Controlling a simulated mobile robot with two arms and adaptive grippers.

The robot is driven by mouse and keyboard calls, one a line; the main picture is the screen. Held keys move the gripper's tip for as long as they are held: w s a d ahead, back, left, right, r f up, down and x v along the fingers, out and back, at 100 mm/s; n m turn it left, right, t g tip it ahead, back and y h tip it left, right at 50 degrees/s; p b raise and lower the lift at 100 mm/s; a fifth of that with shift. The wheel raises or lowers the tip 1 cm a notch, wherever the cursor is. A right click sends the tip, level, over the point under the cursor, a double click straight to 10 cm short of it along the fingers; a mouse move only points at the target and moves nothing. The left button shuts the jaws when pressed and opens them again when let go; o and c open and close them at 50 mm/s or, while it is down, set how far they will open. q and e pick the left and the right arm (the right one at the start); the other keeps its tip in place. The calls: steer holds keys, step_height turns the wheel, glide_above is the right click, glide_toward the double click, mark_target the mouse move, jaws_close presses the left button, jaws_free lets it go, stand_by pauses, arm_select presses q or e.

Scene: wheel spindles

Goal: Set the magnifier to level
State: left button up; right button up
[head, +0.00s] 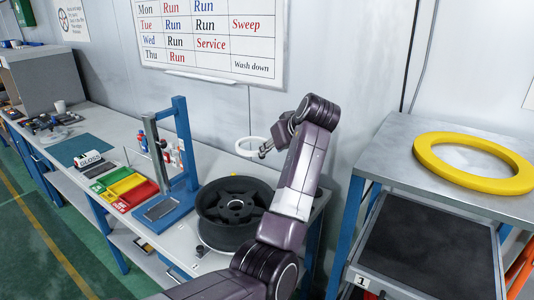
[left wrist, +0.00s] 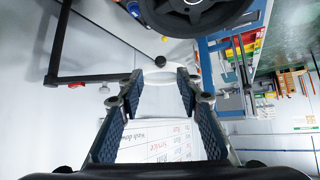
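The magnifier appears to be the white ring (head: 252,146) above the bench in the head view, tilted and seen at an angle. My left arm reaches up from the bottom of that view, and my left gripper (head: 264,151) is at the ring's right edge. In the left wrist view my left gripper (left wrist: 160,84) has its two fingers apart. A pale rounded shape (left wrist: 161,76), probably the ring, shows between or just beyond the fingertips; I cannot tell whether they touch it. Dark bars (left wrist: 95,78) beside them may be the magnifier's arm. My right gripper is not in view.
A black wheel (head: 235,212) lies on the bench below the ring. A blue press stand (head: 187,140) and colored bins (head: 125,187) stand to its left. A yellow ring (head: 474,162) lies on the metal table at right. A whiteboard (head: 212,40) hangs on the wall behind.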

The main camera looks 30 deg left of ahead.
arm_select(q)
steer(key=shift+v, duration=1.95)
steer(key=shift+f, duration=0.1)
